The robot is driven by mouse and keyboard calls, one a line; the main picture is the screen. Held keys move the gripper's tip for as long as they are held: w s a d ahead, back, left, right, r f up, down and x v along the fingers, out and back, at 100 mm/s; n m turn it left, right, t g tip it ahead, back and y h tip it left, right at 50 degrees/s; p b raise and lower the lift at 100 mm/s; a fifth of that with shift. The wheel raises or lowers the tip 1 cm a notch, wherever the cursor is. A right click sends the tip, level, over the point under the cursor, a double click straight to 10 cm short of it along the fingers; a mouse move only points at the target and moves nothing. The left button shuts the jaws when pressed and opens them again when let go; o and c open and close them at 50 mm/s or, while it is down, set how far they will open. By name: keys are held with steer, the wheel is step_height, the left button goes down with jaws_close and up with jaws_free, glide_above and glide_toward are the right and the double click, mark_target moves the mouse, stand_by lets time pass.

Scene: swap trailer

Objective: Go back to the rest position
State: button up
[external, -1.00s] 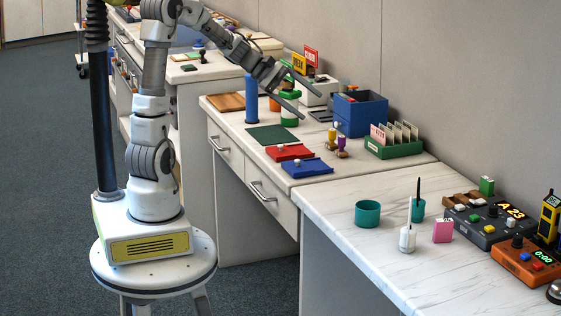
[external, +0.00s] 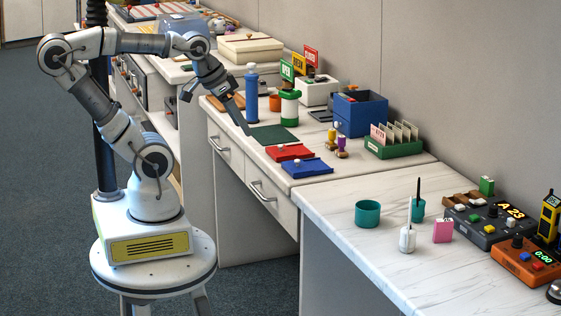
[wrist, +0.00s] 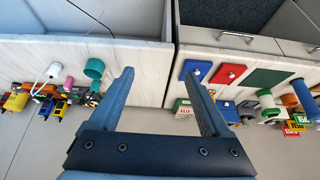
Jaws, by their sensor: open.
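My gripper (external: 242,116) is above the left part of the middle desk, near its front edge, with its fingers pointing down. In the wrist view my gripper (wrist: 160,95) shows two dark blue fingers spread apart with nothing between them. The arm is bent, with its elbow raised over my base at the left. Below and right of the fingers lie a dark green mat (external: 274,135), a red tray (external: 290,152) and a blue tray (external: 308,168).
A blue cylinder (external: 251,95) and a green-and-white jar (external: 289,108) stand close behind the gripper. A blue box (external: 360,113) and a green card holder (external: 394,142) stand farther right. The marble desk (external: 345,240) holds a teal cup (external: 367,213) and control boxes (external: 485,222). Open floor lies left.

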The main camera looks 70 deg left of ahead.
step_height(320, 180, up, 19)
steer(key=p, duration=1.8)
steer(key=shift+f+p, duration=0.2)
steer(key=shift+p, duration=0.1)
